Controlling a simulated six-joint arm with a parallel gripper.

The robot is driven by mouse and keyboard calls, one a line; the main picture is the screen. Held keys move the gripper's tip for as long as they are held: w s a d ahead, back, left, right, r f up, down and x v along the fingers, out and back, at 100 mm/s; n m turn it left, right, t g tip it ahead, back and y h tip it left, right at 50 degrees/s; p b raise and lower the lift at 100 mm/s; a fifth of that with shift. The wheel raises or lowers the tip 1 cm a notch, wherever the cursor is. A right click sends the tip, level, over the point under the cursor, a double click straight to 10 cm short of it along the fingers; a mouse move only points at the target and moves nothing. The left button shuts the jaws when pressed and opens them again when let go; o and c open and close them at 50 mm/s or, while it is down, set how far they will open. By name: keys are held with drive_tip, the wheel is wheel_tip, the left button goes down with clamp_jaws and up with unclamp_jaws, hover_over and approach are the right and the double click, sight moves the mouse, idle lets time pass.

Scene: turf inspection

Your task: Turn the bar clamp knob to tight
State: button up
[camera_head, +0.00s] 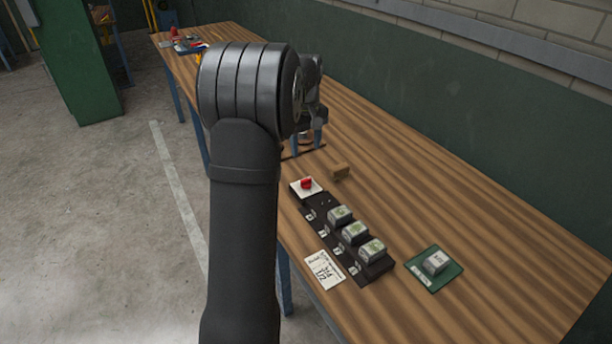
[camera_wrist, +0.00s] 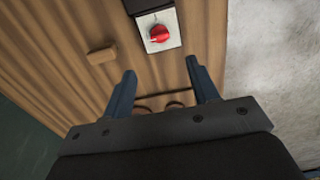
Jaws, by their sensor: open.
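A red knob (camera_head: 306,183) sits on a small white plate at the far end of a black rack (camera_head: 322,222). The red knob (camera_wrist: 159,34) also shows in the wrist view, just beyond my fingertips and roughly between their lines. Its pointer setting is too small to read. My gripper (camera_wrist: 161,68) is open, with two blue fingers spread apart and nothing held between them. In the head view my gripper (camera_head: 307,142) is partly hidden behind my arm and stands beyond the knob, apart from it.
A wooden block (camera_head: 340,171) lies right of the knob. Several grey-green blocks (camera_head: 354,232) sit on the rack. A paper note (camera_head: 324,270) lies beside it. A green mat (camera_head: 420,268) bears another block. A dark thin bar (camera_wrist: 165,97) shows between my fingers. The table's right side is clear.

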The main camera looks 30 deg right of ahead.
sight(306, 179)
wheel_tip(306, 179, down, 12)
drive_tip(key=shift+r, duration=0.15)
drive_tip(key=shift+c, duration=0.4)
drive_tip(key=c, duration=0.9)
